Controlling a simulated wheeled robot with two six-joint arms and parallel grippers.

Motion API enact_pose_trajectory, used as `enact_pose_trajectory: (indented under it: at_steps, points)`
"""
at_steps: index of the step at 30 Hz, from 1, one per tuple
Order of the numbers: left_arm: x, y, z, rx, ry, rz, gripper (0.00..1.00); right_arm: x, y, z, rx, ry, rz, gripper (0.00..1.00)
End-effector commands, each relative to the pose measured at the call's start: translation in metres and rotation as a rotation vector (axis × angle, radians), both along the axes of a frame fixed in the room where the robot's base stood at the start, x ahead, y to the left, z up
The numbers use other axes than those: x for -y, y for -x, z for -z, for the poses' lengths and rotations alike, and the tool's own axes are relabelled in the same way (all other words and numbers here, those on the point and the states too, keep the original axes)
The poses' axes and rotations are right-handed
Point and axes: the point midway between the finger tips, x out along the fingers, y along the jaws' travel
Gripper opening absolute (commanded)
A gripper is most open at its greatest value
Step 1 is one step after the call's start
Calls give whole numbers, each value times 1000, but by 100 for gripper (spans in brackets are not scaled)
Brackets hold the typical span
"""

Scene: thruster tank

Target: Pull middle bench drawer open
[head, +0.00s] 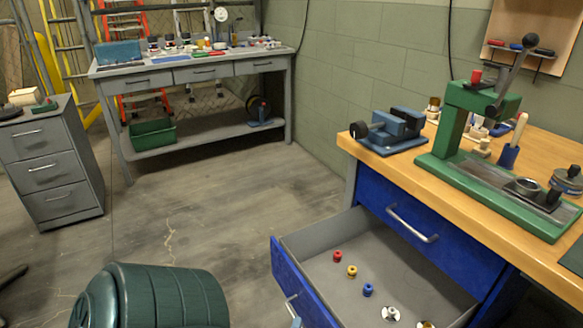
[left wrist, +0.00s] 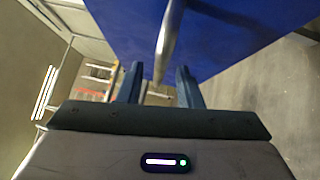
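The wooden-topped bench (head: 470,160) stands at the right in the head view. Its blue upper drawer (head: 440,232) is closed, with a bar handle (head: 412,222). The drawer below it (head: 300,285) is pulled well out, showing a grey inside. Its handle is at the lower front (head: 290,303), partly cut off by the picture edge. In the left wrist view, my left gripper (left wrist: 160,80) has its fingers apart, on either side of a metal bar handle (left wrist: 168,45) on a blue front (left wrist: 230,35). I see no firm contact. My right gripper is not in view.
A vise (head: 395,130) and green press (head: 470,150) are on the bench. The middle floor is clear.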

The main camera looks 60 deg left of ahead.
Motion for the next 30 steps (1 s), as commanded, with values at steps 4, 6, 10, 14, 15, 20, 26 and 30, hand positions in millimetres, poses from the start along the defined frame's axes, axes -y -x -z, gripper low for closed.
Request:
enact_pose_trajectory:
  at_steps: [4, 6, 10, 14, 15, 20, 26, 30]
  points:
    - [21, 25, 7, -5, 2, -4, 32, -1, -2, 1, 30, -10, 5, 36]
    - [30, 36, 9, -5, 3, -4, 32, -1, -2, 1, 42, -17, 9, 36]
    - [45, 52, 11, -4, 3, -2, 32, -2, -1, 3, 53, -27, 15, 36]
    - [53, 62, 12, -2, 1, -2, 32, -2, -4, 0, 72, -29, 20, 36]
    - [55, 64, 12, -2, 1, -2, 32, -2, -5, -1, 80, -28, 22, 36]
    - [57, 66, 12, -1, 1, 0, 32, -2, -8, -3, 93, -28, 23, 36]
    - [57, 65, 12, -1, 1, 0, 32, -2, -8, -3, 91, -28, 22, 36]
    - [57, 65, 12, -1, 1, 0, 32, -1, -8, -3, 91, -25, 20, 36]
